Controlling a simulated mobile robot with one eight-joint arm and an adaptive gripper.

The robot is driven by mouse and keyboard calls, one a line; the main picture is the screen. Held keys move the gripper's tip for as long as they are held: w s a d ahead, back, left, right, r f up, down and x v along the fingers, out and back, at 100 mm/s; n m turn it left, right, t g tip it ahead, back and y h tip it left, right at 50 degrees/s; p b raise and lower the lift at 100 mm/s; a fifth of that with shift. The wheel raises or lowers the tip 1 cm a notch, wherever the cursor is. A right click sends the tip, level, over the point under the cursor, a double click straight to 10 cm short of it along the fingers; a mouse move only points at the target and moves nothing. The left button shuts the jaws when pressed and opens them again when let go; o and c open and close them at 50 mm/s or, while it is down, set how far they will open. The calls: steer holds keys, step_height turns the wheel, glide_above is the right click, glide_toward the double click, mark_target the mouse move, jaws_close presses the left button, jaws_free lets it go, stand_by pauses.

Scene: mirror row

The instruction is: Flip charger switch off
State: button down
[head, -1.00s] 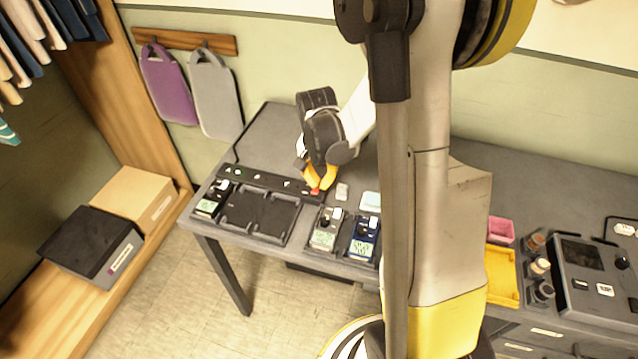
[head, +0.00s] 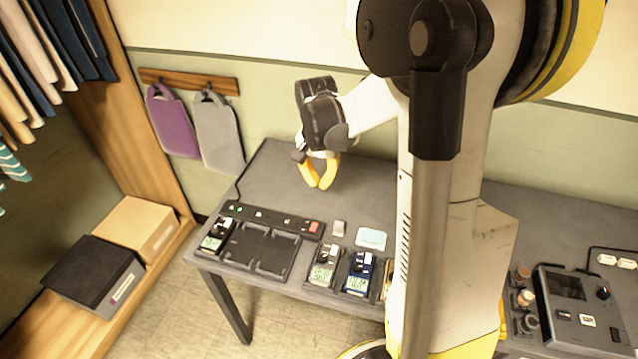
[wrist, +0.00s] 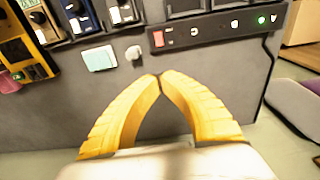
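The charger (head: 262,250) is a dark multi-bay dock on the grey table, with a black strip (head: 262,217) along its back edge. The red switch (head: 314,227) sits at the strip's right end in the head view. In the wrist view the red switch (wrist: 158,39) is at the strip's left end, and a green light (wrist: 261,20) glows near the other end. My gripper (head: 321,187) has yellow fingers and is above the table behind the strip, apart from the switch. In the wrist view the fingertips (wrist: 160,76) meet with nothing between them.
A handheld device (head: 216,235) sits in the left bay; others (head: 324,264) (head: 358,272) stand right of the charger. A small grey block (head: 339,228) and a pale card (head: 371,239) lie near the switch. The table behind the strip is clear.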

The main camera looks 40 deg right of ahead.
mark_target(314, 230)
steer(key=m, duration=0.6)
steer(key=s+a+m+g+y, duration=0.1)
steer(key=m, duration=0.5)
steer(key=a+r+m+y+p, duration=0.1)
steer(key=m, duration=0.5)
steer(key=shift+s+g, duration=0.2)
steer(key=shift+g, duration=0.1)
steer(key=f+b, duration=0.2)
steer(key=f, duration=0.2)
steer(key=s+a+f+b, duration=0.1)
steer(key=f+b, duration=0.1)
steer(key=f, duration=0.3)
steer(key=f+b, duration=0.2)
steer(key=f, duration=0.2)
steer(key=shift+s+a+f, duration=0.15)
steer(key=shift+a+f, duration=0.1)
steer(key=shift+f, duration=0.15)
